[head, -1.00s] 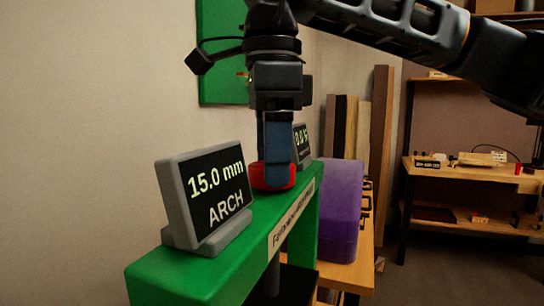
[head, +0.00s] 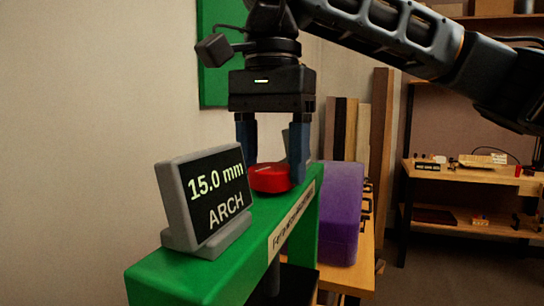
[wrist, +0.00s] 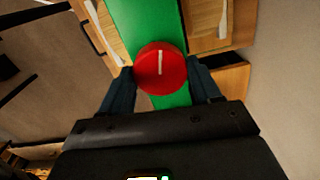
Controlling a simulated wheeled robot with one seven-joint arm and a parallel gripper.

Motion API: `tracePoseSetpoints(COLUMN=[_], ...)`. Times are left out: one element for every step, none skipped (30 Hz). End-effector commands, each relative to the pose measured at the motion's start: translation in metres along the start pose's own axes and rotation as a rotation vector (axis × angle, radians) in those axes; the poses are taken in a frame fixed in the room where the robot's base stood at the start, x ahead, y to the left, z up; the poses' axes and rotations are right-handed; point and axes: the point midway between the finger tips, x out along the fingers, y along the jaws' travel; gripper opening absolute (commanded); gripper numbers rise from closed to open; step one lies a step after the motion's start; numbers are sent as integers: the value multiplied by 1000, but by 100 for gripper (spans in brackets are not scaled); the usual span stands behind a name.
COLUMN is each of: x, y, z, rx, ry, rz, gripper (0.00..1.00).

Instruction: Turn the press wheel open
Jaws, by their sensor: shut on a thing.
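The press wheel is a red round knob (head: 268,180) with a pale line on its top, on the green top beam of the press (head: 165,280). It also shows in the wrist view (wrist: 161,72), with the pale line pointing roughly up the picture. My gripper (head: 271,178) points down over the wheel and is shut on it, one dark blue finger on each side. In the wrist view my gripper (wrist: 162,82) has its fingers at the wheel's left and right sides. A grey display (head: 207,200) on the beam reads "15.0 mm ARCH".
A second display (head: 289,145) is mostly hidden behind my gripper. A purple case (head: 342,210) stands right of the beam on a wooden bench. Wood boards (head: 382,150) lean on the wall behind. A workbench (head: 480,180) is at the far right.

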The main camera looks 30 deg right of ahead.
Motion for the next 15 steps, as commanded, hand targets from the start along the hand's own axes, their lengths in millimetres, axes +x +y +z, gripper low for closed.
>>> tracePoseSetpoints(x=[-1,-1,-1,-1,-1,-1,-1,-1,-1,-1,-1,-1,-1,-1,-1], y=[-1,-1,-1,-1,-1,-1,-1,-1,-1,-1,-1,-1,-1,-1,-1], z=[0,0,0,0,0,0,0,0,0,0,0,0,0,0,0], rx=[-37,-61,-91,-111,-131,-156,-174,-190,-211,-224,-237,-252,-262,-272,-282], ry=[-1,-1,-1,-1,-1,0,0,0,0,0,0,1,1,1,1], rz=[-3,-3,-4,-4,-4,-4,-4,-3,-3,-3,-3,-3,-3,-3,-3], gripper=[32,32,32,32,32,32,32,32,32,32,32,32,32,32,32])
